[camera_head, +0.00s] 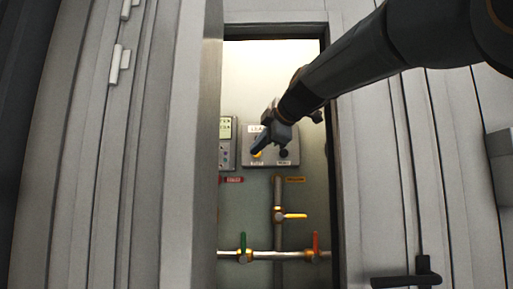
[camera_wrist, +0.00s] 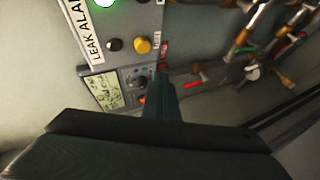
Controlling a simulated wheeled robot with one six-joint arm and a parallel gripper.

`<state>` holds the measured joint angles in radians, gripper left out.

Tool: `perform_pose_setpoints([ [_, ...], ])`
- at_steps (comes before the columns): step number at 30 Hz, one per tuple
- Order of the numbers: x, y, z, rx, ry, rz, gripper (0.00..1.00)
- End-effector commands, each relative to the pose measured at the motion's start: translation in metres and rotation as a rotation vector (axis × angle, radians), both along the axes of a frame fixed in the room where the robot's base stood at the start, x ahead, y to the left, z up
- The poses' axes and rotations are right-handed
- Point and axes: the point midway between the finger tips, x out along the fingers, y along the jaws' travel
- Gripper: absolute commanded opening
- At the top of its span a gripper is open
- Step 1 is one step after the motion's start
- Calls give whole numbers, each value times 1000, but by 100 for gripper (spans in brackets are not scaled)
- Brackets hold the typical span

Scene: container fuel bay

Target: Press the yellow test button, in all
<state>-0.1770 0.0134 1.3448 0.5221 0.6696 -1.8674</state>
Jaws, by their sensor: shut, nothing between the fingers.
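The yellow test button (camera_wrist: 142,45) is on the grey leak alarm panel (camera_wrist: 128,17). A black button (camera_wrist: 114,45) is beside it, and a green lamp (camera_wrist: 104,2) is lit on the same panel. In the head view the yellow button (camera_head: 257,154) shows just by the fingertips, partly covered. My gripper (camera_head: 259,146) is shut and empty in front of the panel. In the wrist view its fingers (camera_wrist: 160,80) end just below the yellow button in the picture, with a small gap between them there. I cannot tell the depth between fingertips and panel.
A meter with a lit display (camera_head: 226,129) is left of the panel. Pipes with a yellow valve handle (camera_head: 293,216), a green one (camera_head: 243,241) and a red one (camera_head: 316,241) run below. The open bay has a door edge (camera_head: 207,180) at left and a corrugated wall at right.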

Motion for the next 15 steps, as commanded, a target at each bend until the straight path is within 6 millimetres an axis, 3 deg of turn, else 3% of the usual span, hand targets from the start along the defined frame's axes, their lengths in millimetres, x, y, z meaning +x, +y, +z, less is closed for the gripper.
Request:
perform_pose_setpoints([
  [6, 28, -1, 1, 1, 0, -1, 0],
  [15, 45, -2, 0, 0, 1, -1, 0],
])
